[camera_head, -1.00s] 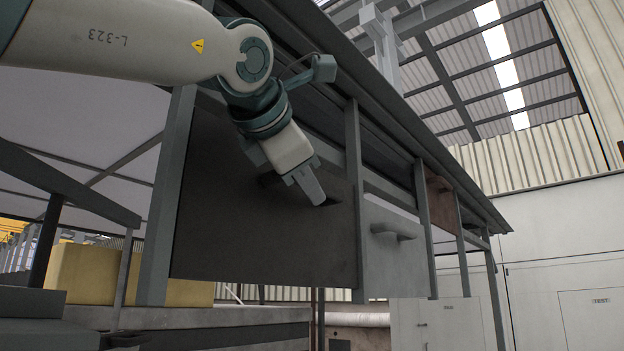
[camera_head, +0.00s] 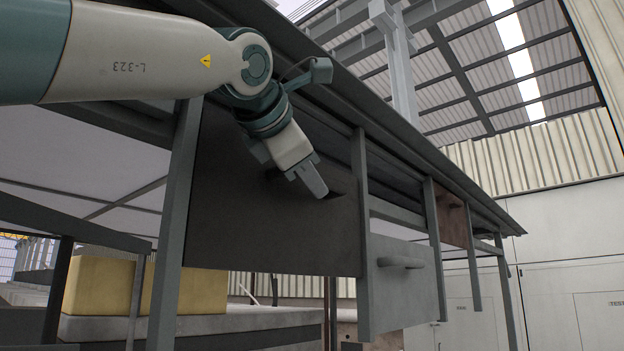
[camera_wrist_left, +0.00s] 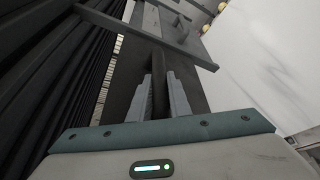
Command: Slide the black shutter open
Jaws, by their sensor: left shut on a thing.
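The black shutter (camera_head: 265,235) is a dark, flat panel between two grey posts, high under the roof edge of the slatted structure. My left gripper (camera_head: 319,189) reaches down from the upper left and is shut on the shutter's handle, near the panel's right side. The left wrist view shows the dark handle bar (camera_wrist_left: 158,88) between the two fingers, with the dark panel behind. The gripper hides most of the handle in the head view. My right gripper is in neither view.
A light grey shutter (camera_head: 400,300) with its own handle hangs lower in the bay to the right. A brown panel (camera_head: 453,220) is farther along. Grey posts (camera_head: 172,245) flank the bays. A yellow block (camera_head: 110,288) lies on a stone slab (camera_head: 235,322) behind.

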